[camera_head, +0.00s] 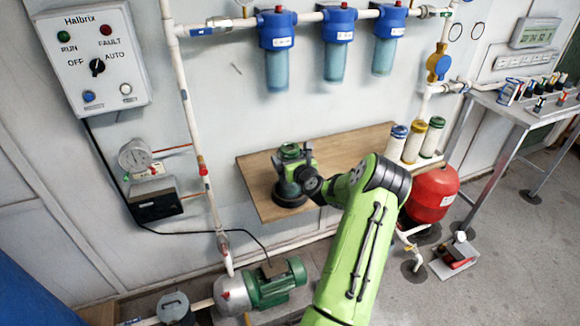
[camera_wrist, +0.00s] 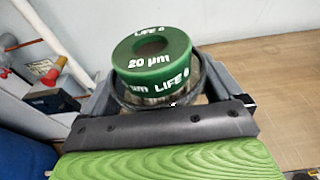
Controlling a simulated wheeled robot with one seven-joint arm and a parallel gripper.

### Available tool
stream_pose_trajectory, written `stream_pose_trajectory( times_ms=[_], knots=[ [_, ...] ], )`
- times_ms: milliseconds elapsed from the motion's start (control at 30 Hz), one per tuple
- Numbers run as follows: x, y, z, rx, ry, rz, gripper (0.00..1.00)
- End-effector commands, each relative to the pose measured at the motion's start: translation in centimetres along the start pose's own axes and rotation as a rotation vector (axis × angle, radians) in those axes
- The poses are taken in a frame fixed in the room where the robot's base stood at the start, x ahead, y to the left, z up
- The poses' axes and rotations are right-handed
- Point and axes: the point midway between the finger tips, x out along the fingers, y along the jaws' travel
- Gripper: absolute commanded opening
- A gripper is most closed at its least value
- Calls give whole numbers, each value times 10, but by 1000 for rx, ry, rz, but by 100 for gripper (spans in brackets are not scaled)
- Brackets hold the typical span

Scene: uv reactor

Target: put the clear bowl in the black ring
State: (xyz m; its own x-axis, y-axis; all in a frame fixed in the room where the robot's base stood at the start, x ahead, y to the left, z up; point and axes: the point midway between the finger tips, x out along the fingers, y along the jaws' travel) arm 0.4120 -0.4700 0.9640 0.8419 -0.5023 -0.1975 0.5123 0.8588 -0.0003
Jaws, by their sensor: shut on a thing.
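The clear bowl (camera_wrist: 132,98) shows in the wrist view as a see-through rim between my gripper's fingers. A green-capped cartridge (camera_wrist: 155,72) marked "20 µm" stands inside it and sticks out above the rim. My gripper (camera_wrist: 160,92) is shut on the bowl. In the head view my gripper (camera_head: 291,174) is over the left part of the wooden shelf, and the green cap shows at its top. The black ring (camera_head: 290,198) shows on the shelf directly below. My fingers hide most of the bowl, and I cannot tell whether its base touches the ring.
The wooden shelf (camera_head: 350,148) is clear to the right of my gripper, up to several white cartridges (camera_head: 412,143) at its far end. Blue filter housings (camera_head: 338,48) hang above. A vertical pipe (camera_head: 203,172) runs left of the shelf. A red tank (camera_head: 433,192) stands right.

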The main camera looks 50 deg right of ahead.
Motion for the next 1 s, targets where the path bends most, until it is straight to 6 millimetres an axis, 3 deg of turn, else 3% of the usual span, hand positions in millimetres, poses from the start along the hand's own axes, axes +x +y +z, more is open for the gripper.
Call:
stream_pose_trajectory(
  times_ms=[67,400,433,733,867,1000],
  knots=[
    [3,0,-12,2,-2,0,30],
    [4,0,-14,0,-3,1,30],
    [3,0,-15,-1,1,1,98],
    [1,0,-10,0,1,1,100],
    [-26,-1,-11,3,4,-1,100],
    [-66,-1,-12,4,4,-3,100]
  ],
)
